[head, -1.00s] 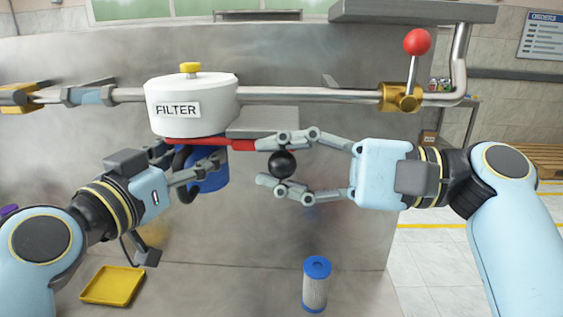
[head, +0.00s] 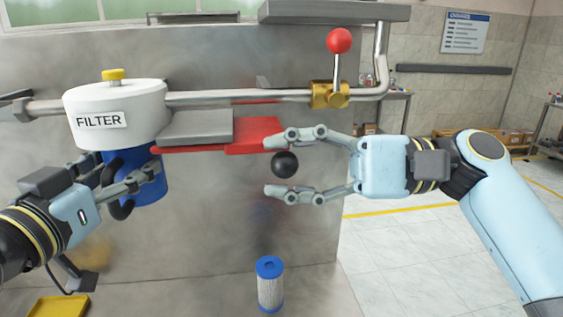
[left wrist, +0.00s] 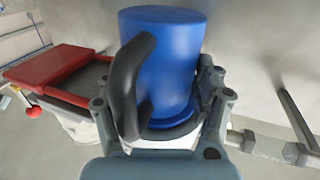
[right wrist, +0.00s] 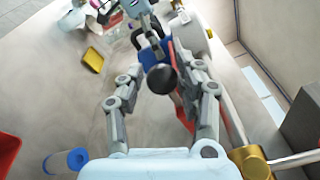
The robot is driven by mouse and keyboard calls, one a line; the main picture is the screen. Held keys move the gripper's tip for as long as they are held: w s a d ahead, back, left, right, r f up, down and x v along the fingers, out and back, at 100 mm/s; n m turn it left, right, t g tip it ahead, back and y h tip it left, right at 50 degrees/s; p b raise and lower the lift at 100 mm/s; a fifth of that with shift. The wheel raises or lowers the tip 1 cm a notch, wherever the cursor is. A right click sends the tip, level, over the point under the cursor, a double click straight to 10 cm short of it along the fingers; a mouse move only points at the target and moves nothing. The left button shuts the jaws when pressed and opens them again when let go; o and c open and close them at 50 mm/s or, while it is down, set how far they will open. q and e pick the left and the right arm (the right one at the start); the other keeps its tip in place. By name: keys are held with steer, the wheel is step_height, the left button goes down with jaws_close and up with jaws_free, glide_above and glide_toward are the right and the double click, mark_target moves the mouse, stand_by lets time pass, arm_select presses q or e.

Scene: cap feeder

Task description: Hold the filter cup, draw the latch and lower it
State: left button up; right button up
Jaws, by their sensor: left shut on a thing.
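The white filter housing (head: 115,120) hangs on the pipe at the left. The blue filter cup (head: 150,193) is upright directly below it, its top at the housing's underside. My left gripper (head: 130,182) is shut on the cup, its fingers on either side; the left wrist view shows the cup (left wrist: 172,60) and its black handle (left wrist: 124,85). The red latch (head: 255,134) sticks out to the right from under a grey guide block (head: 195,127). My right gripper (head: 277,164) is open around the latch's black knob (head: 284,165), with gaps on both sides in the right wrist view (right wrist: 162,79).
A brass valve (head: 330,95) with a red ball lever sits on the pipe, above my right gripper. A blue-capped filter cartridge (head: 270,285) stands below. A yellow tray (head: 58,306) lies at lower left. The metal panel stands close behind.

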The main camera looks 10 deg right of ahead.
mark_target(130, 199)
arm_select(q)
steer(key=shift+d+r, duration=0.1)
steer(key=shift+d, duration=0.05)
arm_select(e)
steer(key=shift+o, duration=1)
steer(key=shift+d, duration=0.15)
arm_select(q)
steer(key=shift+a, duration=0.2)
arm_select(e)
steer(key=shift+r, duration=0.1)
steer(key=s+d, duration=0.2)
steer(key=d, duration=0.9)
steer(key=shift+d, duration=0.35)
steer(key=shift+s, duration=0.1)
arm_select(q)
steer(key=shift+f+b, duration=2.55)
arm_select(e)
steer(key=shift+f, duration=2.65)
